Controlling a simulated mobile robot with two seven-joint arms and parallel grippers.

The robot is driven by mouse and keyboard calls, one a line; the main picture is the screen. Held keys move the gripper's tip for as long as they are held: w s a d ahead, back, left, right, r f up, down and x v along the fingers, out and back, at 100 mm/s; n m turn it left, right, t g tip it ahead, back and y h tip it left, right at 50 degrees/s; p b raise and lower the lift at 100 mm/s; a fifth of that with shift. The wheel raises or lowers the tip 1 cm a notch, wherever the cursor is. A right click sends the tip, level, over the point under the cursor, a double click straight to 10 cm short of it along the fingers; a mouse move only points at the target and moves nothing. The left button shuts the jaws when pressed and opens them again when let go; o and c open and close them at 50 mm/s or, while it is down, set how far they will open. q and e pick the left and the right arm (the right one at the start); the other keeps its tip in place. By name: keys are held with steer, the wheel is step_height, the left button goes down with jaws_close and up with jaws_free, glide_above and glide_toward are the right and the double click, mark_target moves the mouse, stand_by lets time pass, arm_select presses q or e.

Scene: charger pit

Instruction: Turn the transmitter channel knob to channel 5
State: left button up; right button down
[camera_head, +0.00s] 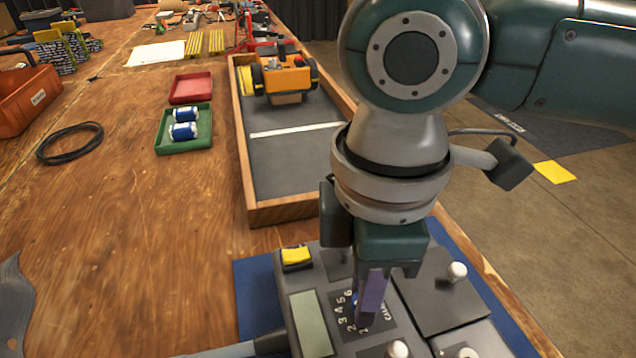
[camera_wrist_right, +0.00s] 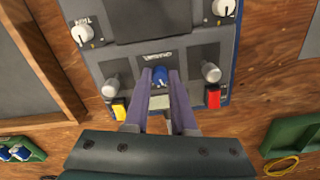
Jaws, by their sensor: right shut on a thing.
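The transmitter (camera_head: 310,265) is a grey control box lying on a blue mat (camera_head: 256,290) at the bottom of the head view. Its channel dial has a dark plate with white numbers (camera_head: 343,310), 2 to 6 readable. The blue channel knob (camera_wrist_right: 160,76) shows between my fingers in the right wrist view. My right gripper (camera_head: 372,295) points down over the dial. Its two purple fingers (camera_wrist_right: 160,82) are shut on the knob, one on each side. The knob's pointer direction is hidden by the fingers. My left gripper is not in view.
White-topped sticks (camera_head: 457,271), a yellow switch (camera_head: 296,256), a red switch (camera_wrist_right: 213,97) and white trim knobs (camera_wrist_right: 82,33) surround the dial. Beyond stands a wooden-walled pit (camera_head: 283,212) with an orange vehicle (camera_head: 287,78). A green tray (camera_head: 180,146) holds blue-and-white cylinders.

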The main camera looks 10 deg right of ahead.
arm_select(q)
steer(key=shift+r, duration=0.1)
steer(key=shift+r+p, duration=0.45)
steer(key=shift+p, duration=0.1)
arm_select(e)
steer(key=shift+r, duration=0.15)
steer(key=m+p, duration=0.7)
steer(key=p, duration=0.2)
steer(key=shift+s+r, duration=0.1)
steer(key=m+p, duration=0.2)
steer(key=shift+m, duration=0.4)
arm_select(q)
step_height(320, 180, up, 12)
steer(key=p, duration=0.1)
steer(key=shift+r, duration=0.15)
arm_select(e)
steer(key=shift+f+m, duration=0.2)
steer(key=shift+m, duration=0.8)
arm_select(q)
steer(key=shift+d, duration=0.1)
arm_select(e)
steer(key=c, duration=0.7)
jaws_free()
steer(key=shift+c, duration=0.2)
